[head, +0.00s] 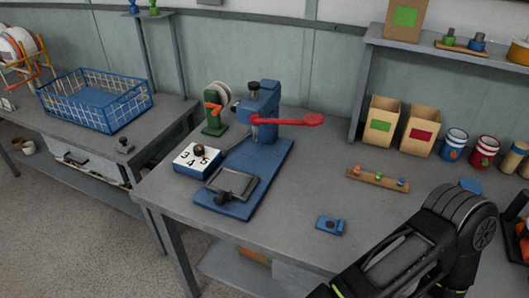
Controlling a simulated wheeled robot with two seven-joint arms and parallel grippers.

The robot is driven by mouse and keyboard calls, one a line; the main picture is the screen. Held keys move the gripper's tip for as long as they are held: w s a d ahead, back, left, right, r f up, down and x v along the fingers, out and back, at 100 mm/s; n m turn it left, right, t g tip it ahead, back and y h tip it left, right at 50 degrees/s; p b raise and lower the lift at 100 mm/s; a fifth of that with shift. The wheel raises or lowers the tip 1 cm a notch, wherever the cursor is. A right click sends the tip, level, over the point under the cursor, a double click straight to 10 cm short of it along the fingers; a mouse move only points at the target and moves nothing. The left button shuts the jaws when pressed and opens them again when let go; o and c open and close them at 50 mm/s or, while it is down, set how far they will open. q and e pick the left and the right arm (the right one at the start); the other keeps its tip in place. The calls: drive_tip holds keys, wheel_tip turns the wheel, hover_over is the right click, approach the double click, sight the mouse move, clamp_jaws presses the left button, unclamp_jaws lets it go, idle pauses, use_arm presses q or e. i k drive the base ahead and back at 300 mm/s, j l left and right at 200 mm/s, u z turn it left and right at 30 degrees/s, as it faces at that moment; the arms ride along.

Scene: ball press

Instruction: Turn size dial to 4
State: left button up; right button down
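The size dial is a dark brown knob (199,150) on a white-topped blue box (187,168). The numbers 3, 4 and 5 show on its top, near the table's left edge. Which number the knob points to is too small to tell. The blue ball press (263,115) stands just right of the box, with a red lever (300,120) reaching right. Part of my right arm enters at the lower right, well away from the dial. Neither of my grippers is in view.
A green device (213,121) stands behind the dial. A small blue block (330,225) and a wooden strip with coloured pegs (378,180) lie to the right. Boxes and cans line the back right. A blue wire basket (97,100) sits on the left table.

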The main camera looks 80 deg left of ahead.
sight(199, 150)
drive_tip(key=u, duration=3.2)
drive_tip(key=j+z, duration=0.3)
drive_tip(key=k+j+z, duration=0.15)
drive_tip(key=z, duration=0.15)
drive_tip(key=j, duration=0.1)
